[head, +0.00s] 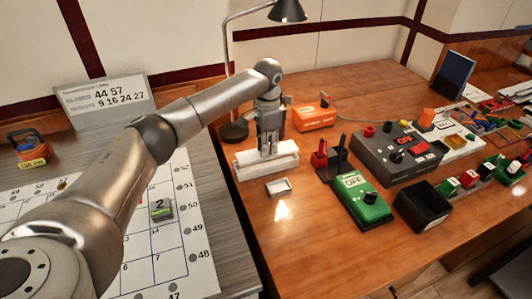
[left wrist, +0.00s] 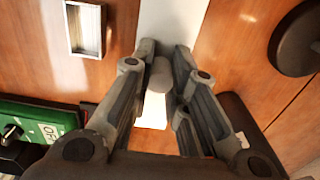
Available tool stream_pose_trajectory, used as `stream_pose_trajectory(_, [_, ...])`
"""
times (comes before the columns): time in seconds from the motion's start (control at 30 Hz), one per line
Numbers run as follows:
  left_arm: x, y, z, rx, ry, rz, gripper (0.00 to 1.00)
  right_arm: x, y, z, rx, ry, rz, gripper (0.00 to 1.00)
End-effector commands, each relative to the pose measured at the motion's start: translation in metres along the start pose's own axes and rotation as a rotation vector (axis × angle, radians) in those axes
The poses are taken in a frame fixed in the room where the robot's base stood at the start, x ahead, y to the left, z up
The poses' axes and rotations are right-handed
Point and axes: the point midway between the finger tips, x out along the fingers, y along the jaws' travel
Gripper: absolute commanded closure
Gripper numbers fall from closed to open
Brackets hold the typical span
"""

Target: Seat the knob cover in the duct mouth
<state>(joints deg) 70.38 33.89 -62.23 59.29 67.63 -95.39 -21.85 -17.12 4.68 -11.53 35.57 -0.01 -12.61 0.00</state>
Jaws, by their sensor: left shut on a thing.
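My left gripper (head: 268,148) points down over a long white block-like piece (head: 284,162), probably the duct, on the wooden table. In the left wrist view, the gripper (left wrist: 162,62) is shut on a small pale rounded piece (left wrist: 155,108), probably the knob cover. The white duct also shows behind the fingertips in that view (left wrist: 178,15). The fingers hide part of the cover and the duct's mouth, so I cannot tell whether the cover is above the mouth or inside it. My right gripper is not in view.
A small pale open tray (head: 279,187) lies just in front of the duct. A green OFF box (head: 362,200), a black bin (head: 422,207) and a grey control panel (head: 375,155) stand to the right. An orange box (head: 314,117) and a lamp base (head: 234,131) are close behind.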

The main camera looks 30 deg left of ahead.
Motion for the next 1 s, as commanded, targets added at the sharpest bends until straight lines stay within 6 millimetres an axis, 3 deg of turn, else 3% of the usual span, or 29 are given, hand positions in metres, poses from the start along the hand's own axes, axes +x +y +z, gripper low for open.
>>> stream_pose_trajectory(0.3, [0.035,-0.005,0.002,0.000,-0.001,-0.001,1.00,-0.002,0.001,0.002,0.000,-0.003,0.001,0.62])
stream_pose_trajectory(0.7, [0.040,-0.005,0.002,0.000,0.001,-0.001,1.00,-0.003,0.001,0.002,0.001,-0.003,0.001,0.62])
stream_pose_trajectory(0.73, [0.040,-0.005,0.002,0.000,0.001,-0.002,0.81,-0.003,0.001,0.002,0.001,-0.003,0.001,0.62])
stream_pose_trajectory(0.8, [0.040,-0.005,0.002,0.000,0.001,-0.002,0.72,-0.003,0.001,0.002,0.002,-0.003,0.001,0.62])
stream_pose_trajectory(0.87, [0.040,-0.005,0.002,0.000,0.000,-0.002,0.64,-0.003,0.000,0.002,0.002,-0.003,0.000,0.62])
stream_pose_trajectory(1.0, [0.040,-0.005,0.002,0.000,0.000,-0.001,0.63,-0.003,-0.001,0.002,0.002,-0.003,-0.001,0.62])
